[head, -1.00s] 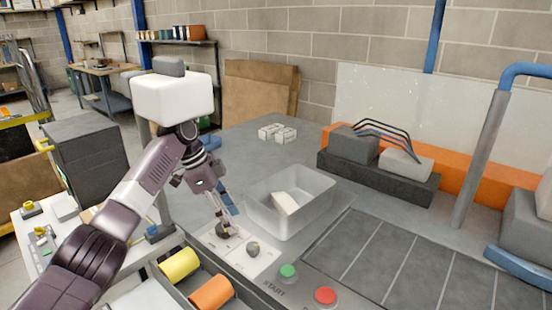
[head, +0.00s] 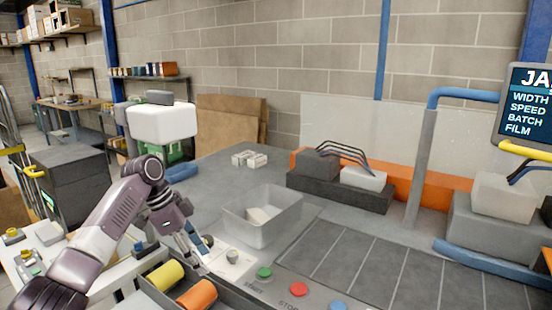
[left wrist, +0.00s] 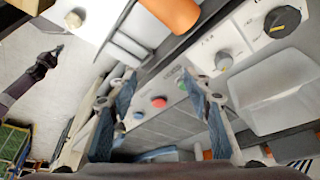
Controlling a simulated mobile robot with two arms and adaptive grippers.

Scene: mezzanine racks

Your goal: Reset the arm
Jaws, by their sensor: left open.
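My left gripper (head: 192,248) is open and empty, low over the front control panel (head: 222,268), beside its dark knobs. In the left wrist view its two blue-padded fingers (left wrist: 158,88) are spread wide with nothing between them. A grey knob (head: 232,257) sits just right of the fingers in the head view. A larger black knob (left wrist: 282,21) shows in the left wrist view. A dark purple arm, seemingly my right, shows at the left of the wrist view, with its gripper (left wrist: 52,55) too small to read.
A grey bin (head: 285,222) with a white block stands behind the panel. Green (head: 264,273) and red (head: 299,289) buttons lie to its front right. Yellow (head: 165,275) and orange (head: 197,300) rolls lie in a tray near the gripper. A screen (head: 528,105) hangs at right.

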